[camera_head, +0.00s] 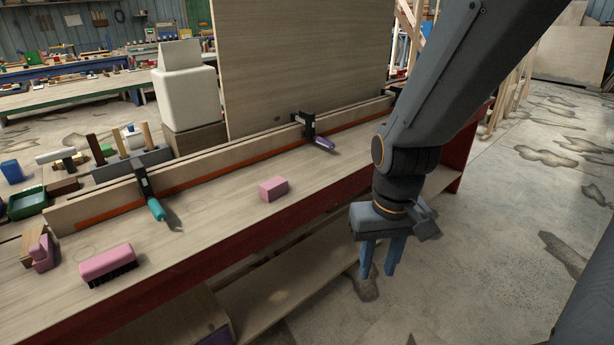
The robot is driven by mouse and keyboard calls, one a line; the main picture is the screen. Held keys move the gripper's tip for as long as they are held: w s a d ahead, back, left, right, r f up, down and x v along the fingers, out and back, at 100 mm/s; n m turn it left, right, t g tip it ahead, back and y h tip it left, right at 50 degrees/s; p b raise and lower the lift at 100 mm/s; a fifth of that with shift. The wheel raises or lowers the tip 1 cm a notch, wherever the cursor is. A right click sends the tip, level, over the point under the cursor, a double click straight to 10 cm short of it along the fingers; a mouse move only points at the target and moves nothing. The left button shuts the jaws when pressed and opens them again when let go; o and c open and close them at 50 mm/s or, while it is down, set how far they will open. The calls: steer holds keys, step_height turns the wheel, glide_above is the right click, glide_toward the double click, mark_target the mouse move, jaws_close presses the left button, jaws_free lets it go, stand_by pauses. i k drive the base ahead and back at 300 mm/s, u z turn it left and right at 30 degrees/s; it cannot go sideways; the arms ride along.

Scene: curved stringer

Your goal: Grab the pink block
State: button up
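The pink block (273,189) is a small box lying on the wooden workbench (210,213), near the middle of its top. My gripper (378,273) hangs to the right of the block, beyond the bench's red front edge and above the floor. Its two blue fingers point down and are apart with nothing between them. The block and the gripper are well apart.
A pink brush (107,263) with dark bristles and another pink item (41,253) lie at the left. A teal-handled clamp (148,192) and a purple-handled clamp (314,134) hold a long board at the back. The bench around the block is clear.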

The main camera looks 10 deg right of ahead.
mark_target(274, 188)
steer(key=z, duration=0.35)
steer(key=i, duration=1.2)
steer(key=u, duration=0.4)
